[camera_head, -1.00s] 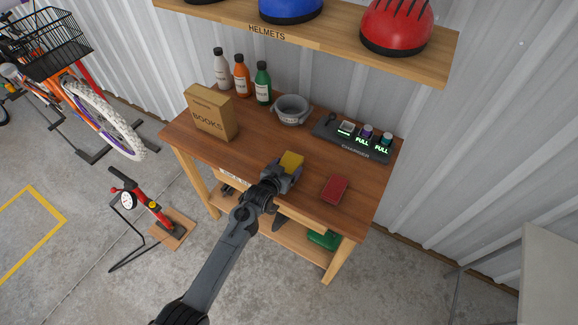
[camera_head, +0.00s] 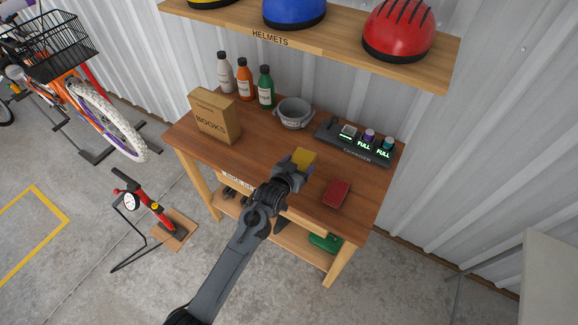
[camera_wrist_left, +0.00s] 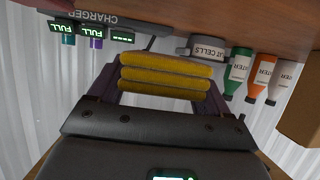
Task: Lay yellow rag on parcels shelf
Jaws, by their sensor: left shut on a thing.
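The yellow rag (camera_head: 305,158) is a small folded bundle between the fingers of my left gripper (camera_head: 298,163), which is shut on it above the wooden bench. In the left wrist view the rag (camera_wrist_left: 165,76) shows as several stacked yellow folds between the two fingers, clear of the bench top in that picture. The left gripper hides part of the rag and of the bench's front edge in the head view. No shelf with a readable parcels label shows. My right gripper is not in view.
The bench top (camera_head: 258,150) carries a BOOKS box (camera_head: 215,117), several bottles, a grey bowl (camera_head: 294,113), a charger (camera_head: 357,140) and a red folded cloth (camera_head: 336,192). A HELMETS shelf (camera_head: 330,42) overhangs behind. A lower shelf (camera_head: 283,257) holds a green item.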

